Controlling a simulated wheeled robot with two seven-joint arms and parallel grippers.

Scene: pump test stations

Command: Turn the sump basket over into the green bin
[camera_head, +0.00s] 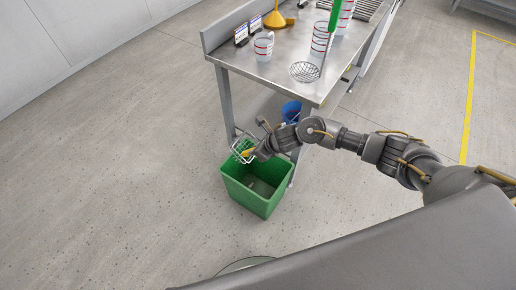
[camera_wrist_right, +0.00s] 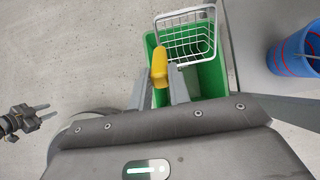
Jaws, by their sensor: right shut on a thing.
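The sump basket (camera_head: 242,145), a small white wire basket with a yellow handle (camera_wrist_right: 160,66), is over the far edge of the green bin (camera_head: 267,207). My right gripper (camera_wrist_right: 160,88) is shut on the yellow handle. In the wrist view the basket (camera_wrist_right: 188,40) shows its wire mesh, tilted, with green bin wall (camera_wrist_right: 207,95) behind and below it. I cannot tell whether anything is in the basket. The bin stands upright on the floor, its inside partly in view. My left gripper (camera_wrist_right: 44,111) shows at the left of the wrist view, fingers apart and empty.
A blue bucket (camera_head: 291,111) is under the table, close to my right arm. The floor left of the bin is clear.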

